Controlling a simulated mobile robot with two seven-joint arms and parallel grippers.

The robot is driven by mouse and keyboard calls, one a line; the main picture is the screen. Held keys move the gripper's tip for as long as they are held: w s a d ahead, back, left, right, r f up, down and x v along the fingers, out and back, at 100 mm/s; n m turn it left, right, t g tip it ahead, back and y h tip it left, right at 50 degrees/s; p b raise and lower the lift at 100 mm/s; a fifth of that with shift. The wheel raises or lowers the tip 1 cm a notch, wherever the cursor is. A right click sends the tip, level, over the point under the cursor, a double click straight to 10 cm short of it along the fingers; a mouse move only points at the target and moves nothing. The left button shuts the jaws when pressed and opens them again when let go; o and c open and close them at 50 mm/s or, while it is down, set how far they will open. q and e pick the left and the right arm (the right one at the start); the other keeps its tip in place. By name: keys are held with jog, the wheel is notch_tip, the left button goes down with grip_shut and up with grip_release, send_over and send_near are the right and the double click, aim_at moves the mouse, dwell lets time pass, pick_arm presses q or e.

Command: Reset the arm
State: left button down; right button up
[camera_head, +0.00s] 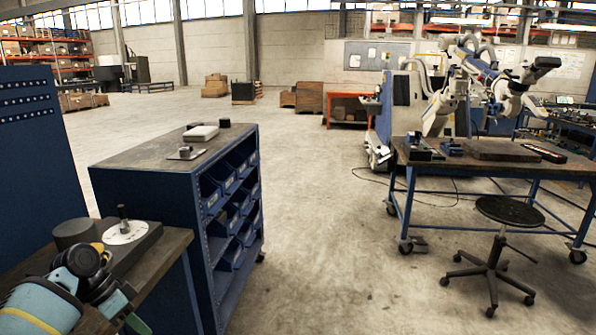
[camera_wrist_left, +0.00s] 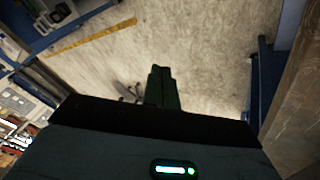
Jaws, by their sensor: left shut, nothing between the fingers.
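A teal and dark arm part, apparently mine, fills the lower left corner of the head view. My right gripper is not in view.
A blue workbench (camera_head: 478,168) on castors has a round black stool (camera_head: 509,211) before it. A blue bin cabinet (camera_head: 160,190) stands at left, with a nearer table top carrying a round white dial (camera_head: 125,232). Open floor (camera_head: 325,230) lies between. Dark cables lie near the bench.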

pick_arm(q)
jog(key=s+d+f+n+t+y+p, duration=0.15)
jog(key=s+d+f, duration=0.35)
jog(key=s+f, duration=0.5)
jog(key=s+d+f+n+t+y, duration=0.15)
jog(key=s+d+f, duration=0.4)
jog(key=f, duration=0.85)
jog(key=s+d+r+n+t, duration=0.1)
jog(key=s+t, duration=0.1)
jog(key=s, duration=0.6)
jog(key=s+d+r+n+t+p, duration=0.1)
jog(key=s, duration=0.7)
jog(key=s+d+r+n+t+y, duration=0.1)
jog(key=s+t, duration=0.1)
jog(key=s, duration=0.6)
jog(key=shift+d+r+t, duration=0.25)
jog(key=shift+t, duration=0.05)
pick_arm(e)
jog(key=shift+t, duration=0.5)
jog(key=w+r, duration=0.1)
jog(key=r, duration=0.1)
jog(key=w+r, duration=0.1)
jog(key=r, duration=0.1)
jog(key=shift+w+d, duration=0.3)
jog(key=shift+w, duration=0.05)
